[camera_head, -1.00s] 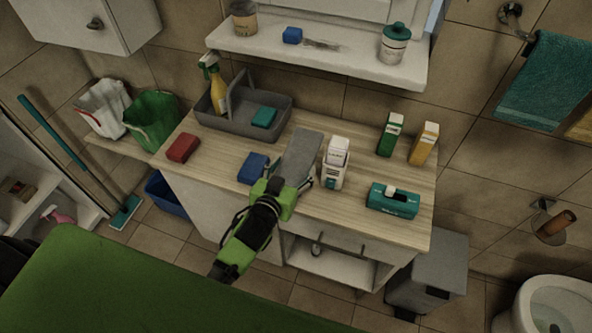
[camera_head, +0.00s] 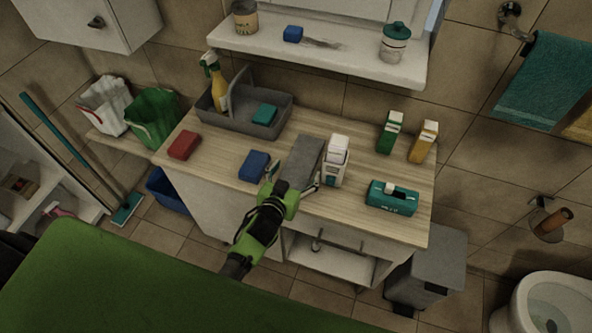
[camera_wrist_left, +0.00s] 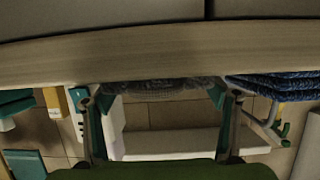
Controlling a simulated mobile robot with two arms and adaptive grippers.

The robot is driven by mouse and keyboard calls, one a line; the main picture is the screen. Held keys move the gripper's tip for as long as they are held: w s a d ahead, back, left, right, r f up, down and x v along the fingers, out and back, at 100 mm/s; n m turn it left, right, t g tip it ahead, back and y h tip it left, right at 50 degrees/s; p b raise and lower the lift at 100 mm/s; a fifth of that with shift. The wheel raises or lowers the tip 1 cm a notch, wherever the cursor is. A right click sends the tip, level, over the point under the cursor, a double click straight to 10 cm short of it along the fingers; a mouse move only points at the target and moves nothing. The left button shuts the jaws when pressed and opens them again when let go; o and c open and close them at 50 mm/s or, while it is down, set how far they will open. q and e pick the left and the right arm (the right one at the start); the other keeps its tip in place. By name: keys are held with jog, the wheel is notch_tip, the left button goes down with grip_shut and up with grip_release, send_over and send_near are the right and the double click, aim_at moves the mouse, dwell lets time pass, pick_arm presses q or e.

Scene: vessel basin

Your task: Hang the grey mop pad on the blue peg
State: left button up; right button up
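The grey mop pad (camera_head: 305,157) lies on the wooden counter in the head view, between the blue sponge and a white bottle. My left gripper (camera_head: 292,178) is at the pad's near end, its fingers spread to either side of it. In the left wrist view the pad's fuzzy edge (camera_wrist_left: 160,87) shows between the two wide-apart fingers (camera_wrist_left: 160,100); whether they touch it I cannot tell. I cannot make out a blue peg in either view. My right gripper is not in view.
On the counter (camera_head: 225,160) are a blue sponge (camera_head: 254,166), a red sponge (camera_head: 184,146), a grey caddy (camera_head: 245,118), a white bottle (camera_head: 335,165), a teal box (camera_head: 391,198), a green carton (camera_head: 390,132) and a yellow carton (camera_head: 424,142). A shelf (camera_head: 320,60) hangs above.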

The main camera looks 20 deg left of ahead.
pick_arm(q)
jog(key=shift+f, duration=0.1)
jog(key=shift+s+b, duration=0.2)
jog(key=shift+b, duration=0.15)
jog(key=b+v, duration=0.2)
jog(key=v, duration=1.1)
jog(key=shift+b, duration=0.35)
jog(key=shift+s, duration=0.15)
